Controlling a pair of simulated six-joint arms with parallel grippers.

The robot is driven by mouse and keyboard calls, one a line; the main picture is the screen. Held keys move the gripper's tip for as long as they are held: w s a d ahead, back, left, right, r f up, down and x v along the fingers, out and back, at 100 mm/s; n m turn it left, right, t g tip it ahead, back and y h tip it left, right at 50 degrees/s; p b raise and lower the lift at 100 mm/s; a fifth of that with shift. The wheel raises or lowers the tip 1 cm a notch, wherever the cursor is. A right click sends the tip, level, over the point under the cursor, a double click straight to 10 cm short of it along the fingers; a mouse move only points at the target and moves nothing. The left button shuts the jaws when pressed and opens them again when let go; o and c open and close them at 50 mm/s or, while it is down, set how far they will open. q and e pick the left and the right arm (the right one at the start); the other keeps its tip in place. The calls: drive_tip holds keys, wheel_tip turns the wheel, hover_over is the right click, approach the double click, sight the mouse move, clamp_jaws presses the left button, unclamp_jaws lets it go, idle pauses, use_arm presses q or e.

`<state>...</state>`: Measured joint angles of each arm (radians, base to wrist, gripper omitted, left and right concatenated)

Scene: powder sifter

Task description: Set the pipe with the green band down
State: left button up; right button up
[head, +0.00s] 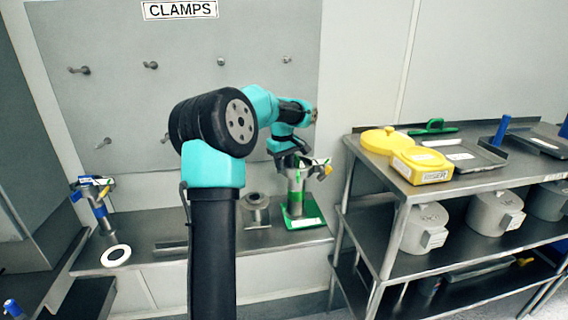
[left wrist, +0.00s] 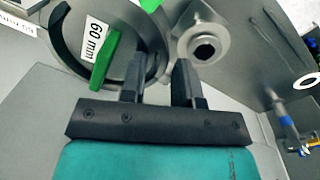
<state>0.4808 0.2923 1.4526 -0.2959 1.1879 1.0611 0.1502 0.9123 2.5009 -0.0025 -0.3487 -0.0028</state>
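The pipe with the green band (head: 296,196) stands upright over a green base (head: 312,212) on the back shelf in the head view. A clamp with yellow and green parts sits at its top. My left gripper (head: 291,158) is at the pipe's upper end. In the left wrist view its two fingers (left wrist: 160,78) are apart, with a round grey rim (left wrist: 158,48) reaching between them. Whether they press on it cannot be told. A green strip (left wrist: 105,62) and a "60 mm" label lie beside the left finger. My right gripper is not in view.
A short grey flanged piece (head: 255,208) stands just left of the pipe. A pipe with blue clamps (head: 97,203) and a white ring (head: 116,256) are at the shelf's left end. A steel rack (head: 378,205) with yellow containers (head: 422,163) and grey pots stands at right.

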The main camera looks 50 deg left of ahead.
use_arm(q)
wheel_tip(320, 180, up, 12)
drive_tip(key=shift+s, duration=0.4)
idle(0.3)
drive_tip(key=shift+r, duration=0.1)
idle(0.4)
